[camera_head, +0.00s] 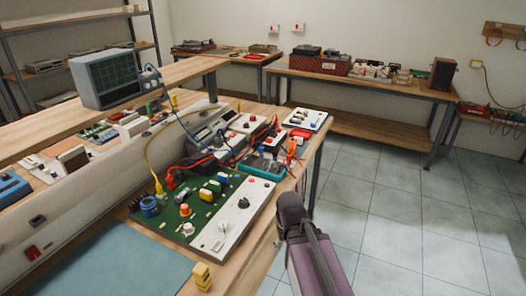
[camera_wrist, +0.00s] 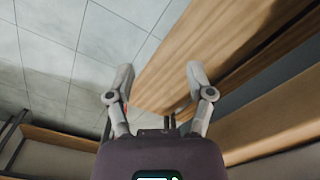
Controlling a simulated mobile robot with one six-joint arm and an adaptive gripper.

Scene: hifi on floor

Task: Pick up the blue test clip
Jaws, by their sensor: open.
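I cannot make out a blue test clip for certain in either view. In the head view a thin blue lead (camera_head: 178,122) arcs over the bench among red and yellow leads, and its lower end is too small to tell. My gripper (camera_wrist: 158,76) is open in the wrist view, its two grey fingers wide apart with nothing between them. Beyond them are a wooden bench edge and the tiled floor. In the head view my purple and dark arm reaches up beside the bench's right edge; the fingers cannot be made out there.
A green circuit board (camera_head: 178,222) with a white panel (camera_head: 235,222) lies on the workbench near a teal meter (camera_head: 262,168). A yellow block (camera_head: 202,276) is at the front edge, beside a blue mat (camera_head: 115,268). Tiled floor (camera_head: 400,210) is clear to the right.

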